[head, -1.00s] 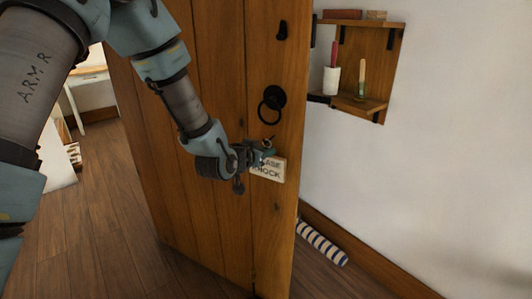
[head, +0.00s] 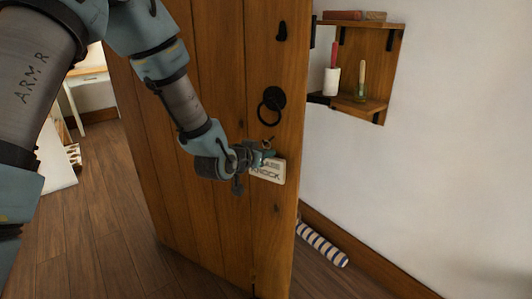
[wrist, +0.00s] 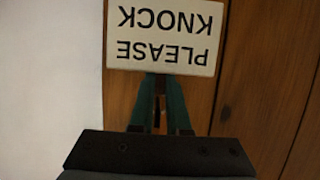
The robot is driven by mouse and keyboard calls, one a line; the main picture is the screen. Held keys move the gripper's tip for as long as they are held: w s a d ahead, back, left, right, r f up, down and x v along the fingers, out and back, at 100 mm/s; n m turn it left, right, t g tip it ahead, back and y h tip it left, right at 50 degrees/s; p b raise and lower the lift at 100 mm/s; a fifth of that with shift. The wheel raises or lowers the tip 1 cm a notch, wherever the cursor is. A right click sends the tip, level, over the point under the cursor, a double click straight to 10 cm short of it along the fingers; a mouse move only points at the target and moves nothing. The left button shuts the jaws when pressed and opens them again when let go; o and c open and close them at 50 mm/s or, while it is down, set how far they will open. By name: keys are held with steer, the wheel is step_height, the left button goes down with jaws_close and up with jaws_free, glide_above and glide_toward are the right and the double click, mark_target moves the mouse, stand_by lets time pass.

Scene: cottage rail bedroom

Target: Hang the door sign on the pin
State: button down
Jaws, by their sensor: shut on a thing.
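The door sign (head: 270,174) is a cream plaque with dark lettering, held by its top edge in front of the wooden door (head: 225,220). My gripper (head: 264,156) is shut on it. In the wrist view the sign (wrist: 160,45) reads "PLEASE KNOCK" upside down, beyond my greenish fingers (wrist: 160,88). A small dark loop-like shape (head: 268,141) shows just above my gripper in the head view. I cannot tell whether it is the pin or part of the sign. I cannot tell whether the sign touches the door.
A black ring handle (head: 270,106) is above the sign, and a black fitting (head: 281,31) is higher up. A wooden wall shelf (head: 372,75) holds several items at right. A striped roll (head: 322,245) lies on the floor behind the door. Open floor (head: 95,220) is at left.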

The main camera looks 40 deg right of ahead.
steer(key=shift+a+f, duration=0.25)
steer(key=shift+f, duration=0.25)
steer(key=c, duration=0.8)
jaws_free()
steer(key=shift+r, duration=0.1)
steer(key=shift+d+r, duration=0.2)
steer(key=shift+r, duration=0.05)
steer(key=b+v, duration=0.2)
steer(key=v, duration=0.9)
steer(key=w+a+f+n+t+y+p, duration=0.1)
steer(key=w+a+n+y, duration=0.4)
steer(key=a, duration=0.6)
steer(key=w+a+f+n+t+y, duration=0.1)
steer(key=w+a+y, duration=0.2)
steer(key=w+a, duration=0.55)
steer(key=s+a+n+g+y, duration=0.1)
steer(key=s+a+n, duration=0.1)
steer(key=a, duration=0.6)
steer(key=s+a+r+n+g+y+p, duration=0.1)
steer(key=s+a+n+g+y, duration=0.1)
steer(key=a, duration=0.6)
steer(key=s+a+n+g+y, duration=0.1)
steer(key=s+a+n, duration=0.2)
steer(key=a, duration=0.5)
steer(key=shift+s+r+g+y, duration=0.2)
steer(key=shift+s+g+y, duration=0.2)
